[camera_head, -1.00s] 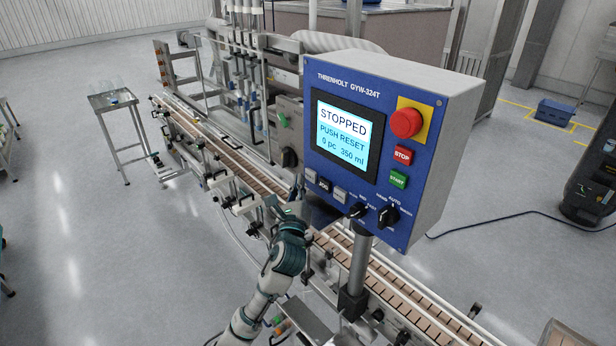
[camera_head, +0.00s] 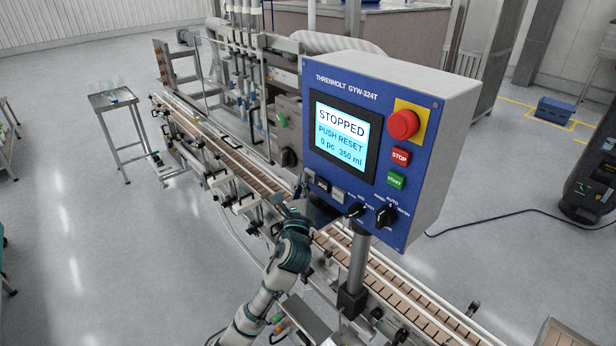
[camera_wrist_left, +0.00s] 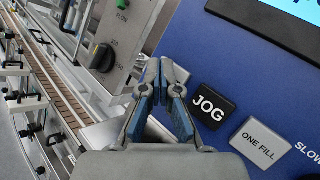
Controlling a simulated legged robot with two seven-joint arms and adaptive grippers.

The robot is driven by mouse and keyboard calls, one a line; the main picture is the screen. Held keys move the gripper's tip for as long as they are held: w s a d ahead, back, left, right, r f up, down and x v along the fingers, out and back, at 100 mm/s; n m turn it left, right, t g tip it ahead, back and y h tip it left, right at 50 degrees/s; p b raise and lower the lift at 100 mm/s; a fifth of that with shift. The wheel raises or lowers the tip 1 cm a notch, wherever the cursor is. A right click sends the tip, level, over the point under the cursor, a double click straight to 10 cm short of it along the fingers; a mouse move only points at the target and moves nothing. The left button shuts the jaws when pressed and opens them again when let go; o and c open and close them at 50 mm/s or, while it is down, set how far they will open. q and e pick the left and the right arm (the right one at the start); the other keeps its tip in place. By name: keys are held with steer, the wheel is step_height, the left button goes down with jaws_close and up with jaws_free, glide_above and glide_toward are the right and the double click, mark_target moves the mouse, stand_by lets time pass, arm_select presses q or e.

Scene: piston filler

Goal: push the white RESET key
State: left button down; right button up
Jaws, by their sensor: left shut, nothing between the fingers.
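The blue control panel (camera_head: 375,140) stands on a post, its screen (camera_head: 341,137) reading STOPPED, PUSH RESET, 0 pc 350 ml. A row of small keys runs below the screen. The leftmost pale key (camera_head: 309,175) has no legible label and is partly hard to make out; it sits where RESET would be. Beside it are the black JOG key (camera_wrist_left: 212,105) and the pale ONE FILL key (camera_wrist_left: 258,143). My left gripper (camera_head: 299,194) is shut and empty, just below the row's left end. In the wrist view its fingertips (camera_wrist_left: 160,68) are left of JOG and cover that area; contact cannot be told.
Black rotary knobs (camera_head: 386,215) sit right of the keys. Red STOP (camera_head: 401,157), green START (camera_head: 397,180) and a red emergency button (camera_head: 403,124) are higher up. The conveyor (camera_head: 400,304) runs beneath the panel. A small side table (camera_head: 113,100) stands at left.

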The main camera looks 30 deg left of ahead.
arm_select(q)
steer(key=shift+w+d, duration=0.15)
stand_by(0.5)
steer(key=shift+s+a+p, duration=0.4)
steer(key=shift+s+p, duration=0.15)
steer(key=shift+s, duration=0.05)
steer(key=shift+s+a, duration=0.1)
steer(key=shift+s, duration=0.1)
steer(key=s, duration=0.1)
steer(key=s+a+p, duration=0.1)
steer(key=s, duration=0.1)
steer(key=s+a+p, duration=0.1)
steer(key=shift+s, duration=0.25)
steer(key=shift+f, duration=0.1)
stand_by(0.5)
